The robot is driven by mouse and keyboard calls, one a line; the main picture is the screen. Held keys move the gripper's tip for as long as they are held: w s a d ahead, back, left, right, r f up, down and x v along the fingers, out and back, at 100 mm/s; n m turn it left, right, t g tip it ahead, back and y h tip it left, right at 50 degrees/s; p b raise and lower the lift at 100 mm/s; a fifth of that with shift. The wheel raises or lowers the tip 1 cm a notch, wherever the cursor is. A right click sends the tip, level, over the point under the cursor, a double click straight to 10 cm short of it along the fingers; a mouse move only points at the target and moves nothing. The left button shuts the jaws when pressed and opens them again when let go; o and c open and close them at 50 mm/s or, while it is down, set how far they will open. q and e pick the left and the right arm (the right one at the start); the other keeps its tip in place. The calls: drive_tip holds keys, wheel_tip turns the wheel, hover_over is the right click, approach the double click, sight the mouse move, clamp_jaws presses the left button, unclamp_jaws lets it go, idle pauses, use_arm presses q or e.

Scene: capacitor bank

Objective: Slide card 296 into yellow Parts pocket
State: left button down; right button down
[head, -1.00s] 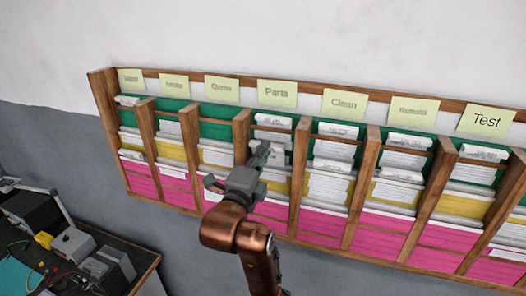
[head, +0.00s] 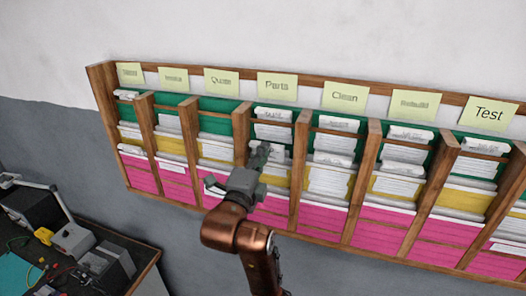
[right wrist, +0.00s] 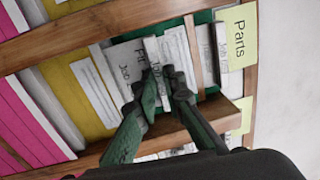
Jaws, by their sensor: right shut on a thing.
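The Parts column (head: 277,86) has green, yellow and pink pockets from top to bottom. My right gripper (head: 262,155) is in front of this column, at the height of the yellow Parts pocket (head: 276,182). In the right wrist view the gripper (right wrist: 164,82) is shut on a white card (right wrist: 126,66) near its upper edge. The card's number is not legible. It lies over the yellow pocket (right wrist: 75,97), but I cannot tell how deep it sits inside. Its head-view top (head: 273,151) shows beside the fingers. My left gripper is not in view.
Wooden dividers (head: 299,172) flank the Parts column closely. Other white cards stand in the green Parts pocket (right wrist: 196,58) above. Neighbouring columns, including Clean (head: 345,96), hold more cards. A bench (head: 95,255) with equipment stands at lower left.

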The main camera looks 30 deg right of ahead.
drive_tip(key=shift+f+b, duration=0.55)
drive_tip(key=shift+f, duration=0.75)
drive_tip(key=c, duration=1.9)
unclamp_jaws()
drive_tip(key=shift+c, duration=0.2)
